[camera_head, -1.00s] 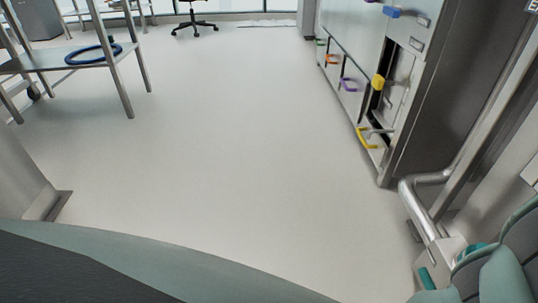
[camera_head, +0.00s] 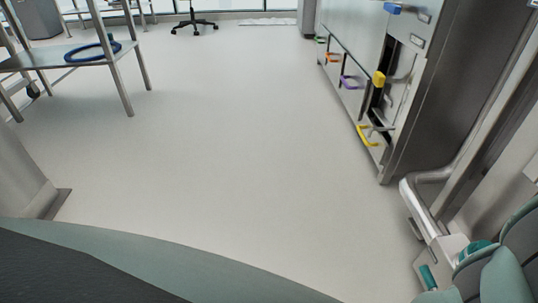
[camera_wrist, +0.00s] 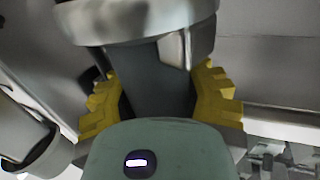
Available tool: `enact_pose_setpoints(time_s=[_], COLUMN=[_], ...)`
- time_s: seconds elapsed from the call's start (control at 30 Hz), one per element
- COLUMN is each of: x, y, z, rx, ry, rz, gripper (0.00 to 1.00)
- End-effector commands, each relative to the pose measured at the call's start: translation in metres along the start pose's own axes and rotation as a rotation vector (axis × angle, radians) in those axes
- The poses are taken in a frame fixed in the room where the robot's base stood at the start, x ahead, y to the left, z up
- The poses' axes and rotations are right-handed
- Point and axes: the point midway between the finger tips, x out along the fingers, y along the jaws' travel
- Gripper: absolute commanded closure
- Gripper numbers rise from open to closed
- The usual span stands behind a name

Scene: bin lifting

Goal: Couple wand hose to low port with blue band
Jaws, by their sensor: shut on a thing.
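My gripper (camera_wrist: 158,95) shows in the wrist view, with a yellow toothed pad on either side. It is shut on a dark grey cylindrical piece (camera_wrist: 155,75) with a wide pale grey collar (camera_wrist: 140,20) above it. I cannot tell whether this piece is the wand hose's end. The gripper is not seen in the head view. A coiled blue hose (camera_head: 88,52) lies on a metal shelf at the upper left of the head view; I cannot tell if it is the wand hose. I cannot make out a low port with a blue band.
The metal shelf (camera_head: 60,62) stands left. The floor between is clear.

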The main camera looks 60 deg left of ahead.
Motion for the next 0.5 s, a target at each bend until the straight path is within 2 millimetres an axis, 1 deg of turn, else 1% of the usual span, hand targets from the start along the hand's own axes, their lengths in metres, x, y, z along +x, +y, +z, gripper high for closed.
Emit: enact_pose_setpoints(time_s=[0.2, 0.5], x=[0.0011, 0.0011], y=[-0.0013, -0.0013], z=[0.0082, 0.0086], rx=[0.0, 0.0], ry=[0.006, 0.006], rz=[-0.003, -0.003], gripper=[1.0, 1.0])
